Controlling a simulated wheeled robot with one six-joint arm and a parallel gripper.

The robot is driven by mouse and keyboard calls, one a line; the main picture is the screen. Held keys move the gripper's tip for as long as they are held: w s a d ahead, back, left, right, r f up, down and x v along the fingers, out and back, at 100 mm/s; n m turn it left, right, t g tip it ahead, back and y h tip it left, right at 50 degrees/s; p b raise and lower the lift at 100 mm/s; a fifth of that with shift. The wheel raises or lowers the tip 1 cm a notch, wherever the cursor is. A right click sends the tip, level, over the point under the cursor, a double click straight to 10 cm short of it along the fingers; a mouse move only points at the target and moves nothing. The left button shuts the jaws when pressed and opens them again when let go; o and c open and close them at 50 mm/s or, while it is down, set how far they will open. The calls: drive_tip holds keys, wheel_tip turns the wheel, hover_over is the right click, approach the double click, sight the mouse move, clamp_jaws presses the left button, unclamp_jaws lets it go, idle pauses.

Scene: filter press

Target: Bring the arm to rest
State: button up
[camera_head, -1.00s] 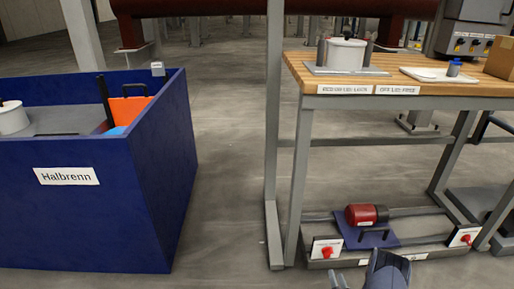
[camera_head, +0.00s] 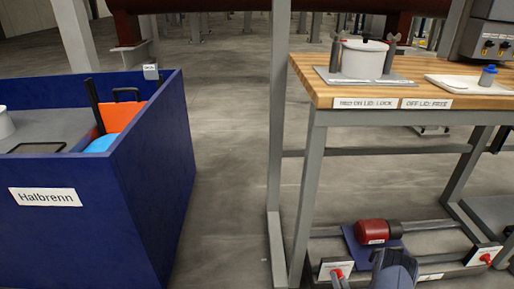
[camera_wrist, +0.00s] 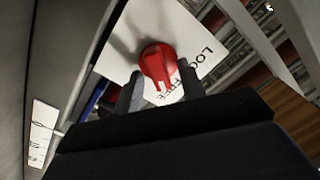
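My gripper (camera_wrist: 160,85) is open, its two dark fingers apart in the wrist view. A red knob (camera_wrist: 158,63) on a white plate marked LOCK and FREE (camera_wrist: 208,45) shows between and beyond the fingertips. I cannot tell whether the fingers touch it. In the head view my arm enters at the bottom, in front of the low rack, close to the left red knob (camera_head: 338,273). Most of the gripper is out of that view.
A wooden-topped bench (camera_head: 440,104) stands right, bearing a white pot (camera_head: 363,60) and a white tray (camera_head: 470,86). Under it, a red motor-like unit (camera_head: 372,231) sits on the low rack. A blue bin (camera_head: 150,190) marked Halbrenn stands left. Grey floor (camera_head: 232,180) between is clear.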

drive_tip(key=n, duration=0.9)
drive_tip(key=shift+a+n, duration=0.25)
drive_tip(key=shift+n, duration=0.05)
idle(0.3)
